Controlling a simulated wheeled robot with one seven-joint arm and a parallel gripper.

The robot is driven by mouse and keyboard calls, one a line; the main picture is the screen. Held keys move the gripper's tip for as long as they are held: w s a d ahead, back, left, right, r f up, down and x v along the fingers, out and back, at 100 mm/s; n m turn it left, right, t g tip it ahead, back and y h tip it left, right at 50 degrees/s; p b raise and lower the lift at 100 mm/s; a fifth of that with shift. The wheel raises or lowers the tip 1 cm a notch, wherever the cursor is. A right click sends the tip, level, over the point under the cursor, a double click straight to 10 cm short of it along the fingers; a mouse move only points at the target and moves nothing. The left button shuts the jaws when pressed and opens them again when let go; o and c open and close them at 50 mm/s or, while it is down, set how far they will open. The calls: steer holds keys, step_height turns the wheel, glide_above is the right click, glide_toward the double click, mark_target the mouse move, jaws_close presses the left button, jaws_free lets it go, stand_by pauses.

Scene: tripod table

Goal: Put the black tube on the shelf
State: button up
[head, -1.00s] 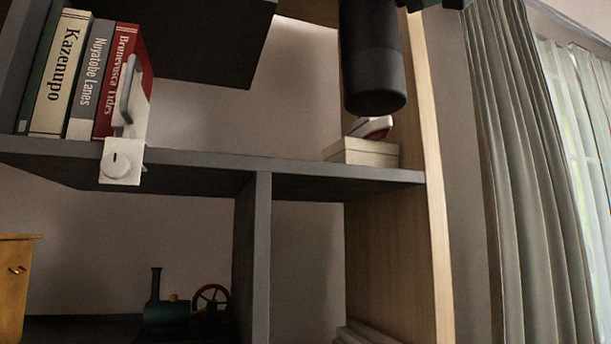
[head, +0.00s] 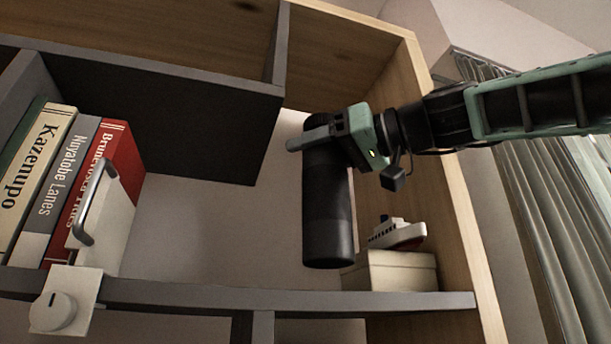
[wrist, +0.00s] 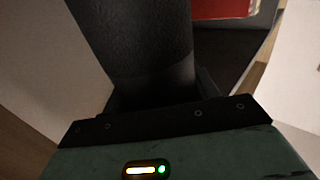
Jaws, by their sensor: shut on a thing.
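The black tube (head: 328,215) hangs upright in the head view, in front of the open right-hand bay of the shelf. My gripper (head: 318,138) is shut on its upper part, reaching in from the right. The tube's lower end appears above the grey shelf board (head: 200,294), left of a cream box; I cannot tell whether it touches the board. In the wrist view the tube (wrist: 140,45) fills the upper middle, and the fingertips are hidden behind it.
Books (head: 95,185) and a white metal bookend (head: 105,215) stand at the left. A cream box (head: 395,270) with a small model ship (head: 395,234) on it stands at the right, near the wooden side panel (head: 440,190). A dark panel (head: 165,115) hangs above. Board space between bookend and tube is clear.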

mark_target(306, 187)
steer(key=w+f, duration=0.1)
steer(key=w+a+f+p, duration=0.1)
steer(key=w, duration=0.1)
steer(key=w+f, duration=0.1)
steer(key=shift+w+a+f+p, duration=0.2)
steer(key=shift+w+a+p, duration=0.05)
steer(key=shift+w+p, duration=0.15)
steer(key=o, duration=1.5)
steer(key=shift+o, duration=0.2)
steer(key=b+v, duration=0.5)
steer(key=v, duration=0.7)
steer(key=shift+s, duration=0.15)
